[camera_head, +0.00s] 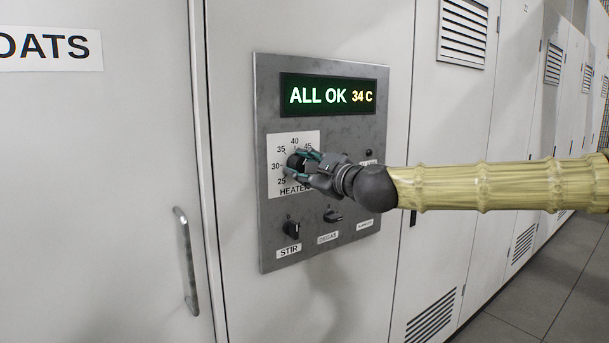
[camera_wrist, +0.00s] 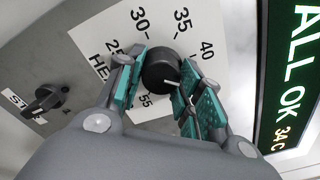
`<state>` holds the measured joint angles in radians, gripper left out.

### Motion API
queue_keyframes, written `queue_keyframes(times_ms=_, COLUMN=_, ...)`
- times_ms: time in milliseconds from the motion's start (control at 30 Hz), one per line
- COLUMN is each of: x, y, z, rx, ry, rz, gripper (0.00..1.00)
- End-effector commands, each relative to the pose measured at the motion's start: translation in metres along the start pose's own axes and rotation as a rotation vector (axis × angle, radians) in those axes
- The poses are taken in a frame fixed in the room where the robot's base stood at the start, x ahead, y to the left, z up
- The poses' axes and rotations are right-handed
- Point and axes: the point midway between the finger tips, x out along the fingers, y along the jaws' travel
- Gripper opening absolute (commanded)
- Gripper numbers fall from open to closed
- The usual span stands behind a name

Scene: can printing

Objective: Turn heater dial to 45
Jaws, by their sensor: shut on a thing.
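The heater dial is a round black knob (camera_head: 297,160) on a white scale plate (camera_head: 311,138) in the head view. It also shows in the wrist view as a black knob (camera_wrist: 160,66). My gripper (camera_head: 302,164) has its teal-padded fingers on either side of the knob and is shut on it. In the wrist view my gripper (camera_wrist: 158,84) covers part of the scale; 25, 30, 35, 40 and 55 are readable. A short white mark on the knob points right, toward the right finger, which hides the numbers there. The display (camera_head: 331,94) reads "ALL OK 34 C".
Below the dial are a STIR knob (camera_head: 291,230) and a DEGAS knob (camera_head: 333,215). My arm reaches in from the right. A cabinet door handle (camera_head: 186,262) is on the left. Vented cabinets line the right, with open floor (camera_head: 545,290) beside them.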

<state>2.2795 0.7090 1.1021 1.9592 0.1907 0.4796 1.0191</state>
Motion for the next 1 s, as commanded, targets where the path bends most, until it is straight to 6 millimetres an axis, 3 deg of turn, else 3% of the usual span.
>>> queue_keyframes(times_ms=300, x=-0.0002, y=-0.0024, z=-0.0017, rx=0.097, ry=0.002, rz=-0.005, gripper=0.12)
queue_keyframes(times_ms=767, x=-0.0002, y=-0.0029, z=-0.0012, rx=0.109, ry=0.002, rz=-0.005, gripper=0.12)
queue_keyframes(times_ms=800, x=-0.0002, y=-0.0029, z=-0.0012, rx=0.109, ry=0.002, rz=-0.005, gripper=0.38)
queue_keyframes(times_ms=900, x=-0.0002, y=-0.0024, z=-0.0010, rx=0.109, ry=0.002, rz=-0.005, gripper=0.56)
queue_keyframes(times_ms=1000, x=0.0001, y=-0.0014, z=-0.0005, rx=0.109, ry=0.001, rz=-0.003, gripper=0.58)
